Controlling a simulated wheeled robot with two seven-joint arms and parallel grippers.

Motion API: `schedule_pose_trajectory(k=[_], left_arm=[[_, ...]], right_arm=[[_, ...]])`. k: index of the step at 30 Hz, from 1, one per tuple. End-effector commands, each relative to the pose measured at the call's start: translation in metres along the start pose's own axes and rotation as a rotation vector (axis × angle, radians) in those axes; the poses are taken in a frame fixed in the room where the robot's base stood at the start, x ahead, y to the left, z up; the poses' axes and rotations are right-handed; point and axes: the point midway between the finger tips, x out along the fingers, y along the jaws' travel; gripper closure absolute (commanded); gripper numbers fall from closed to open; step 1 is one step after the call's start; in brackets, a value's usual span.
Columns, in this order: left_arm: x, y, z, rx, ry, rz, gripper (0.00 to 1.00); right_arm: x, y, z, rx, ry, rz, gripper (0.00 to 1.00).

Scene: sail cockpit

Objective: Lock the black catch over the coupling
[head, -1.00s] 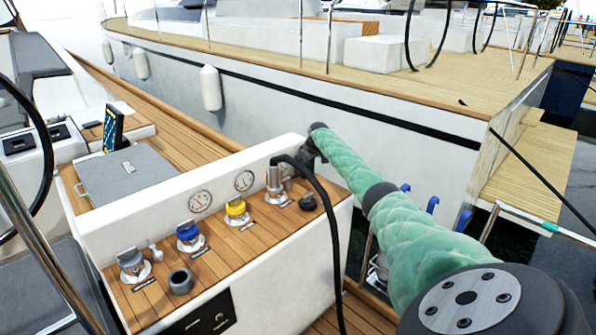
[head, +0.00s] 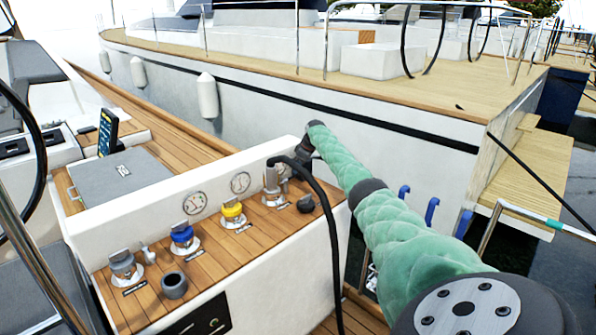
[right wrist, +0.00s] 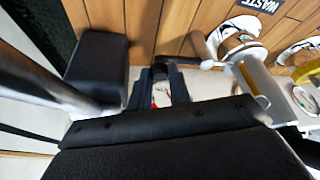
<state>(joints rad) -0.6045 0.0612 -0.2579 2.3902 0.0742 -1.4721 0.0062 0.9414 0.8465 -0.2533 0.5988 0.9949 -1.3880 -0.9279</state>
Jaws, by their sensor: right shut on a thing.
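The coupling (head: 271,182) is a grey metal fitting at the far right end of the wood-topped console in the head view. A black hose (head: 325,205) arches down from it. My right gripper (head: 300,158) is right beside the coupling, at the end of my green-sleeved arm. In the right wrist view its dark fingers (right wrist: 162,80) are shut on a small dark piece, seemingly the black catch (right wrist: 160,70), next to a silver lever and fitting (right wrist: 243,75). The catch's exact position over the coupling is hidden in the head view. My left gripper is not in view.
Grey-capped (head: 124,266), blue-capped (head: 183,238) and yellow-capped (head: 232,212) fittings line the console. Two gauges sit on the white upright panel (head: 215,190). A moored boat lies behind.

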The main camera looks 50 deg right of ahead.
Motion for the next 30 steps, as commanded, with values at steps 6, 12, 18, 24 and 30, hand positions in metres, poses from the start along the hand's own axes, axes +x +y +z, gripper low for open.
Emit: schedule_pose_trajectory(k=[6, 12, 18, 24, 30], left_arm=[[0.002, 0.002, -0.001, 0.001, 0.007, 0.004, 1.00], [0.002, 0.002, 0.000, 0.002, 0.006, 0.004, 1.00], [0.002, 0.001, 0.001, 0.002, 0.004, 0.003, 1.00], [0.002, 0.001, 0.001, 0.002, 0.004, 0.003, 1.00], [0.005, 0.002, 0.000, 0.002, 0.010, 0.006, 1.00]], right_arm=[[-0.002, 0.001, 0.000, -0.006, 0.001, 0.000, 1.00], [-0.002, 0.001, 0.000, -0.006, 0.001, 0.001, 1.00], [-0.001, 0.001, 0.000, -0.006, 0.001, 0.000, 0.59], [-0.001, 0.001, 0.000, -0.006, 0.000, 0.000, 0.59], [-0.014, 0.001, 0.001, -0.007, 0.000, 0.001, 0.59]])
